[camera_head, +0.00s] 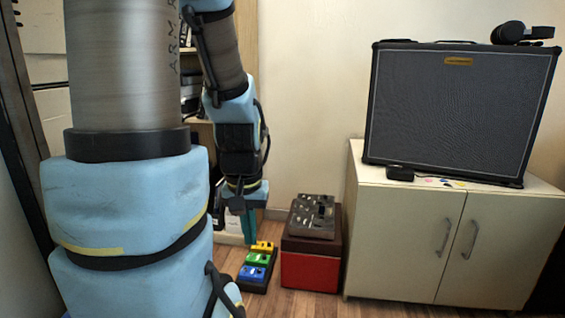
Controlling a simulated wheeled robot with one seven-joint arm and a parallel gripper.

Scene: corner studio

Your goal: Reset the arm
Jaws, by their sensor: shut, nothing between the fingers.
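My arm fills the left side of the head view, with large blue padded links and a grey metal column section. It reaches away and bends down, and my gripper (248,226) hangs at its far end, pointing at the floor. The fingers are small in the picture, close together and hold nothing. They show just above and left of a row of yellow, green and blue pedals (257,260) on a dark board on the floor. I cannot tell the exact gap between fingertips and pedals.
A red box (309,270) with a dark control panel on top stands right of the pedals. A white cabinet (405,235) holds a large amplifier (455,110), with headphones (521,33) on top. Shelves stand behind my arm. Some wooden floor (298,303) is clear in front of the red box.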

